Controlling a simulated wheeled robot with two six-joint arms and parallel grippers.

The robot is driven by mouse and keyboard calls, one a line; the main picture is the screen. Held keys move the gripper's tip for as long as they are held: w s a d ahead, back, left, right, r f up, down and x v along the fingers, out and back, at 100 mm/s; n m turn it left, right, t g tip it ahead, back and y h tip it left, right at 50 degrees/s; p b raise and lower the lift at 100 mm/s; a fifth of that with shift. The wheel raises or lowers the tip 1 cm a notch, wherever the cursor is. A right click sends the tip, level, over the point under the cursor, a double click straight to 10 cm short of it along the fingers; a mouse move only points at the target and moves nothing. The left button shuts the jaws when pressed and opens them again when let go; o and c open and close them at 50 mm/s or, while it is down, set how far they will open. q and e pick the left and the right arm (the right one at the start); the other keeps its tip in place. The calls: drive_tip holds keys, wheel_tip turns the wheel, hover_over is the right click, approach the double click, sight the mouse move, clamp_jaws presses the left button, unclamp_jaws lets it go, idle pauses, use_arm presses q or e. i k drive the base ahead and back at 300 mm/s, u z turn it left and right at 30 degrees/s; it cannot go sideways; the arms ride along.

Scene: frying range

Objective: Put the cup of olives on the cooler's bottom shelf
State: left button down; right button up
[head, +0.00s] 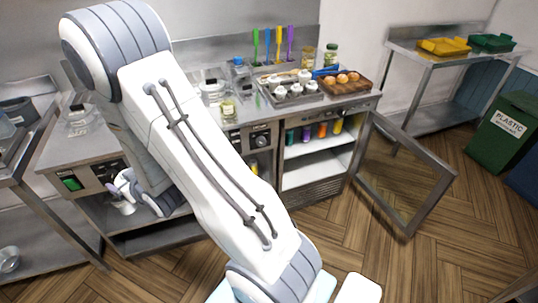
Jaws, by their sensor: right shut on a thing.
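My right gripper (124,196) is at the left, low in front of the counter, partly hidden by my own arm. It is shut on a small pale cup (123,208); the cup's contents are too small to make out. The cooler (316,187) stands under the counter right of the middle, with its glass door (408,180) swung open to the right. Its bottom shelf (315,170) looks bare in the part that shows. Several coloured bottles stand on the shelf above. The gripper and cup are well to the left of the cooler. My left gripper is not in view.
A side table (440,56) with yellow and green trays stands at right, near a green plastic bin (508,130). Wooden floor is clear before the cooler.

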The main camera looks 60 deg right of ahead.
sight(297, 170)
drive_tip(key=z, duration=0.45)
drive_tip(key=i, duration=1)
drive_tip(key=z, duration=1.3)
drive_tip(key=i, duration=0.55)
drive_tip(key=z, duration=0.6)
